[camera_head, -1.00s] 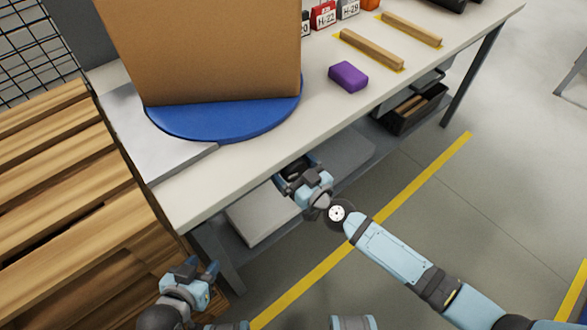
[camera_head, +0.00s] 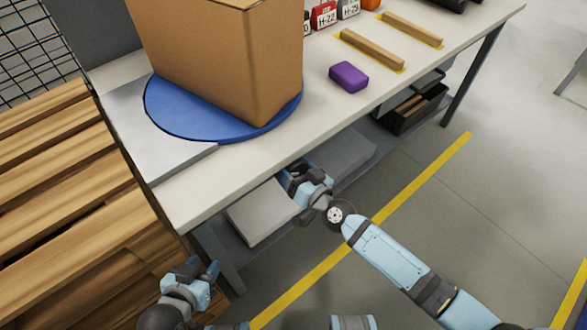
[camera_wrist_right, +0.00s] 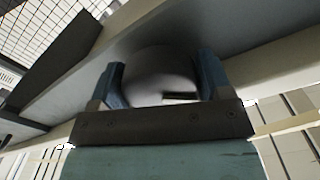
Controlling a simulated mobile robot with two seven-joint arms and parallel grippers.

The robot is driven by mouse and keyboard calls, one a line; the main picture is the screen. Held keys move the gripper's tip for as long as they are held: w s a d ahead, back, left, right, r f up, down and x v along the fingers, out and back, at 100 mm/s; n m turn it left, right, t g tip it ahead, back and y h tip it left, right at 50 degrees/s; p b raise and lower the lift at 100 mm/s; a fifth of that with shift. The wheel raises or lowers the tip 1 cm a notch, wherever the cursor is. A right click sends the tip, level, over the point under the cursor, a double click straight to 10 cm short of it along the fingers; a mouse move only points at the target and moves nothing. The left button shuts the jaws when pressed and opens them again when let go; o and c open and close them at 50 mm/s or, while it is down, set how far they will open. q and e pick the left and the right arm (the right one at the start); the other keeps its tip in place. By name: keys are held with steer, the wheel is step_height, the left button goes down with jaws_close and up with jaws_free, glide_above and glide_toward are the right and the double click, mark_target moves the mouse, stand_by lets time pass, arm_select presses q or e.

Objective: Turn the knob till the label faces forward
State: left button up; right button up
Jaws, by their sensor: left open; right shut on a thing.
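The grey round knob (camera_wrist_right: 160,72) sits under the tabletop, between the two blue fingers of my right gripper (camera_wrist_right: 160,88) in the right wrist view. My right gripper (camera_head: 296,178) is shut on it, at the front edge of the table. A brown cardboard box (camera_head: 215,60) stands on a blue turntable (camera_head: 180,122) on the table, with one vertical edge toward the front. No label shows on the box's two visible side faces. My left gripper (camera_head: 193,270) is open and empty, low beside the wooden pallets.
The white table (camera_head: 300,110) holds a purple block (camera_head: 348,77), two wooden bars (camera_head: 372,49) and several labelled containers at the back. Wooden pallets (camera_head: 60,190) stack at the left. A shelf with a dark bin (camera_head: 412,108) is below. The floor at right is clear.

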steer(key=o, duration=0.9)
steer(key=shift+s, duration=0.1)
steer(key=v, duration=1.3)
steer(key=shift+s+d, duration=0.3)
